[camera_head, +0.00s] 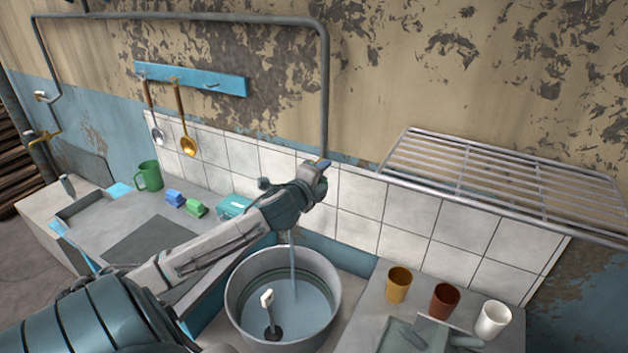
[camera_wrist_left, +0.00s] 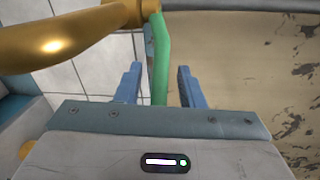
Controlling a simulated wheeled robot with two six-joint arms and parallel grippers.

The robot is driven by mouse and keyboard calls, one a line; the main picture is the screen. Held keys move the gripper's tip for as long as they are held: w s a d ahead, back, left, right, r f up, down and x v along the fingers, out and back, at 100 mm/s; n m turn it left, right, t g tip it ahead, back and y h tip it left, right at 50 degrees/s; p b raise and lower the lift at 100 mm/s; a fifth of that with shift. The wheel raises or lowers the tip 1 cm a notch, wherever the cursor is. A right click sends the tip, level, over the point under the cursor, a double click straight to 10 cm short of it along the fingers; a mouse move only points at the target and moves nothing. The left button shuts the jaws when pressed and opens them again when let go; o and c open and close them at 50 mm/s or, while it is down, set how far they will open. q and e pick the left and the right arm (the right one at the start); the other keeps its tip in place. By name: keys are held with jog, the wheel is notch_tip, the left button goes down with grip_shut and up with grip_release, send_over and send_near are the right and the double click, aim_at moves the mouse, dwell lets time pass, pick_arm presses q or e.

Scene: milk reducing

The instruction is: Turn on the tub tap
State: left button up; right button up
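The metal tub (camera_head: 234,300) stands at the lower middle in the head view. A stream of water (camera_head: 293,268) falls into the water inside it. The tap's brass body (camera_wrist_left: 60,45) and green handle (camera_wrist_left: 159,60) show in the left wrist view. In the head view my left arm hides the tap. My left gripper (camera_head: 321,166) is up at the wall pipe, above the tub. In the wrist view its blue fingers (camera_wrist_left: 158,86) are apart, one on each side of the green handle, with a visible gap on the right. My right gripper is not seen.
A wire rack (camera_head: 500,180) juts from the wall at right. Brown, dark red and white cups (camera_head: 494,319) stand on the right counter near a grey-green object (camera_head: 415,338). A green mug (camera_head: 150,176) and sponges (camera_head: 195,208) are at left. Ladles (camera_head: 187,143) hang above.

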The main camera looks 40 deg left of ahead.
pick_arm(q)
jog(key=shift+s+d, duration=0.1)
jog(key=shift+s, duration=0.35)
jog(key=v, duration=0.9)
jog(key=shift+s, duration=0.2)
